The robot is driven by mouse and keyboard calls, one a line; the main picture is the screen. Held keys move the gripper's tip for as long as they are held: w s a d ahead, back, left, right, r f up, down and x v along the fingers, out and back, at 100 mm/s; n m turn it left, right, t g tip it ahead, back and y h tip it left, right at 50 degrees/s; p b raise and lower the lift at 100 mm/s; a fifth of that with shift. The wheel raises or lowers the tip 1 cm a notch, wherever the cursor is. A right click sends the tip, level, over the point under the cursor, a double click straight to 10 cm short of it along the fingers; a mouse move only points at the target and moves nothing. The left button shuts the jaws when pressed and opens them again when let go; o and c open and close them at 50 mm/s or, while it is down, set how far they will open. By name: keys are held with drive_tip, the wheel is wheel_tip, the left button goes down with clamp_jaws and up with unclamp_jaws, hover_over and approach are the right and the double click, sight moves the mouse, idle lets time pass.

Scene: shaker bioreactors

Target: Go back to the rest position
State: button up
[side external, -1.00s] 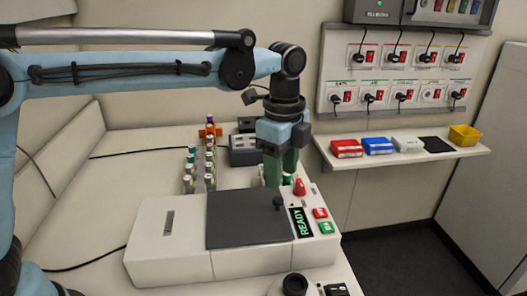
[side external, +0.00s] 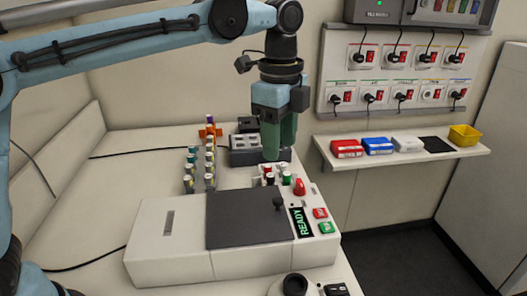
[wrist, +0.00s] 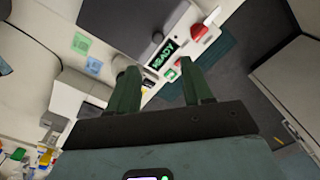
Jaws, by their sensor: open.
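My gripper (side external: 279,150) hangs pointing down above the back right of the white shaker machine (side external: 165,240), clear of it. In the wrist view its two green fingers (wrist: 160,90) stand apart with nothing between them. The machine has a dark closed lid (side external: 250,222) and a display (side external: 300,222) reading READY; the display also shows in the wrist view (wrist: 163,53). Behind the lid, a red-capped vial (side external: 268,172) and a green-capped vial (side external: 287,178) stand below my gripper, next to the red knob (side external: 300,187).
Several vials (side external: 209,160) stand in rows left of my gripper. A dark block with wells (side external: 245,150) sits behind it. A wall shelf (side external: 400,157) holds red, blue and white boxes and a yellow bin (side external: 464,135). Sockets with plugs line the wall panel. Space above the machine is free.

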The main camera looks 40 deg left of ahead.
drive_tip(key=s+a+f+n+t, duration=0.2)
drive_tip(key=s+a+f+n, duration=0.1)
drive_tip(key=s+a+n, duration=0.1)
drive_tip(key=s+a+f+n+t, duration=0.2)
drive_tip(key=s+a+f+n, duration=0.1)
drive_tip(key=a+n, duration=0.3)
drive_tip(key=s+a+f+n+t, duration=0.2)
drive_tip(key=s+a+f+n, duration=0.1)
drive_tip(key=s+a+n, duration=0.3)
drive_tip(key=shift+n+t, duration=0.3)
drive_tip(key=shift+n, duration=0.1)
drive_tip(key=shift+s+a+f+n, duration=0.2)
drive_tip(key=shift+a+f+n, duration=0.05)
drive_tip(key=shift+f+n, duration=0.15)
